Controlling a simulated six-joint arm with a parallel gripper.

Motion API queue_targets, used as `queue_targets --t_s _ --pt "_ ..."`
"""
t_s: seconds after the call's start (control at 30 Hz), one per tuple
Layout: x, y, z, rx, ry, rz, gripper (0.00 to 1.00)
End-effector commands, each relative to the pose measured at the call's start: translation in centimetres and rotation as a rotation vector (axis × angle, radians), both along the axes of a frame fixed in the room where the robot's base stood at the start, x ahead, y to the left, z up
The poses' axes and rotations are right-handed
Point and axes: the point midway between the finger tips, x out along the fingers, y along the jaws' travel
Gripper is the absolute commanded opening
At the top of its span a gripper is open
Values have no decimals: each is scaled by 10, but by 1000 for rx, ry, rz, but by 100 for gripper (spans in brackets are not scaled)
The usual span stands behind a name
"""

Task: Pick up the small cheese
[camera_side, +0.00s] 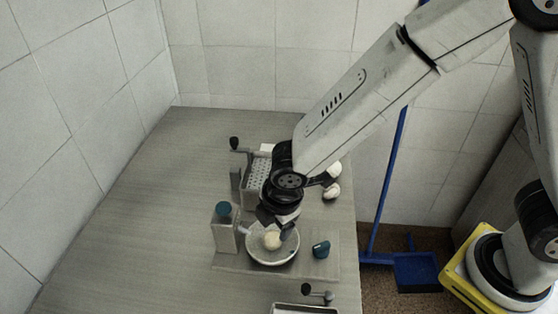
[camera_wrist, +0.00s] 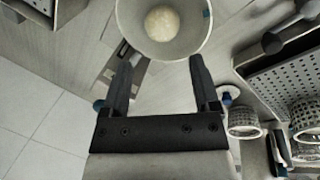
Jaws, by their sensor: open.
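The small cheese looks like a pale, cream-coloured round piece (camera_side: 271,240) lying in a white bowl (camera_side: 273,258) in the side view. In the wrist view the cheese (camera_wrist: 162,23) sits in the bowl (camera_wrist: 187,47) at the top of the picture, beyond my fingertips. My gripper (camera_side: 274,226) is above the bowl in the side view, pointing down. In the wrist view my gripper (camera_wrist: 160,72) is open, its two dark fingers apart with nothing between them. The cheese is in full view there and is not touched by the fingers.
A perforated metal grater-like basket (camera_side: 258,172) with a dark-knobbed handle stands behind the bowl. A box with a teal cap (camera_side: 224,211) stands left of it. A small teal object (camera_side: 321,248) lies to the right. White round pieces (camera_side: 331,191) lie behind my gripper. The table's left side is clear.

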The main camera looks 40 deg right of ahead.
Motion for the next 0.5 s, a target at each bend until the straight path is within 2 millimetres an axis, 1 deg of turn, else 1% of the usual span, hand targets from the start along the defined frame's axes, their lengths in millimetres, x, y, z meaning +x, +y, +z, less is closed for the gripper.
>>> queue_targets --t_s 0.17,0.5 --pt "1 -1 -4 -1 1 -2 79" --pt "5 -1 -24 1 1 -5 79"
